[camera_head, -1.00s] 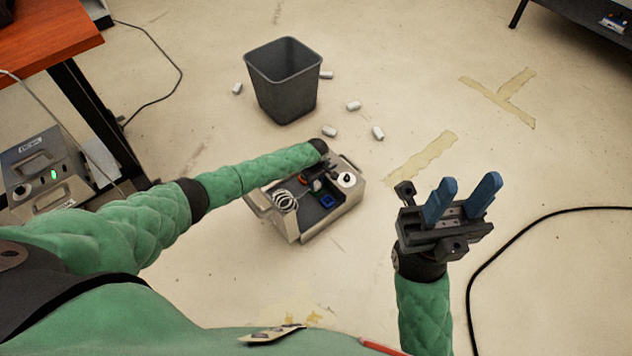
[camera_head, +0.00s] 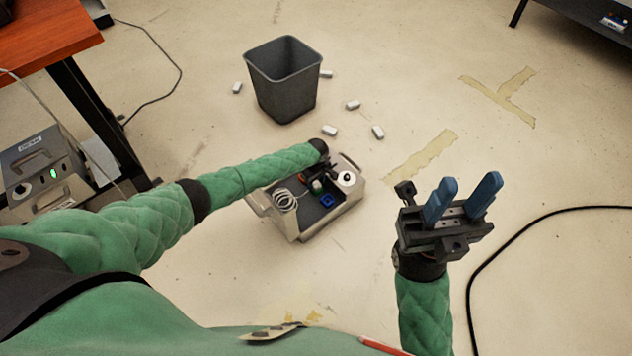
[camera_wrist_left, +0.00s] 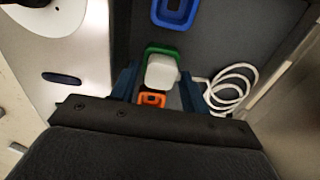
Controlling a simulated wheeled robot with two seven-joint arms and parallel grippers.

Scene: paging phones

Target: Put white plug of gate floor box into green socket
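The gate floor box (camera_head: 290,226) is an open grey case on the floor below my left arm. In the left wrist view, the white plug (camera_wrist_left: 162,72) sits over the green socket (camera_wrist_left: 149,52), whose rim shows around its far and left sides. I cannot tell how deep it sits. The blue fingers of my left gripper (camera_wrist_left: 158,88) stand on either side of the plug, with a visible gap at the left. In the head view, this gripper is mostly hidden by its wrist. My right gripper (camera_head: 462,202) is open and empty, fingers up, right of the box.
A blue socket (camera_wrist_left: 174,12) and an orange socket (camera_wrist_left: 152,99) flank the green one. A white coiled cord (camera_wrist_left: 232,88) lies to the right. A black bin (camera_head: 284,80) and several white pieces stand behind the box.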

